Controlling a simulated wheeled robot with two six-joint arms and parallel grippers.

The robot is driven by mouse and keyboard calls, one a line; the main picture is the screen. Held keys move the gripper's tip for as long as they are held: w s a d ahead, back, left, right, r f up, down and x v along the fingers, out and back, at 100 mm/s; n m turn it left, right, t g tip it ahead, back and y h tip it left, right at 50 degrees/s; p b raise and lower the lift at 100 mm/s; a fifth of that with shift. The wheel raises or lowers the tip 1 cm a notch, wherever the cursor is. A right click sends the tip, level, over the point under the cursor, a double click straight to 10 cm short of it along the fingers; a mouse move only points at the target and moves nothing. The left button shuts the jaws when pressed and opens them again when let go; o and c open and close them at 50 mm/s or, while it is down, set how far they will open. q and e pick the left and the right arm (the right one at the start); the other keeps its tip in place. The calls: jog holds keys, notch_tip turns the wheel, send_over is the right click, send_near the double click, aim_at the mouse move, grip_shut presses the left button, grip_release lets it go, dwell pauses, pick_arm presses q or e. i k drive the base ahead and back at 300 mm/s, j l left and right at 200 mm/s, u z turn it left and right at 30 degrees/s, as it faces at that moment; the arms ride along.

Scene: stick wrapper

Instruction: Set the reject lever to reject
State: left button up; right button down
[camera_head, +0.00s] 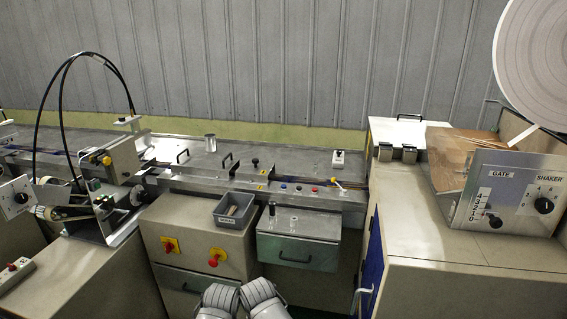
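A small lever with a pale yellow tip (338,184) stands tilted at the right end of the machine's front rail, beside the coloured buttons. A short black upright handle (271,208) stands at the left of the drawer unit's top. I cannot read a label that tells which is the reject lever, nor its set position. Two grey ribbed end parts of my arms show at the bottom middle, left (217,300) and right (263,298), side by side, below and apart from both levers. Their fingers cannot be made out, and nothing is seen held.
A grey labelled bin (226,222) with sticks in it stands left of the drawer unit (298,248). Red knobs (217,257) on yellow plates face me below. A side cabinet (450,255) with a GATE and SHAKER panel (508,192) stands at right. Space above the front rail looks clear.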

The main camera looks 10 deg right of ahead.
aim_at(334, 180)
jog(key=i+l+u, duration=0.55)
jog(key=i, duration=0.2)
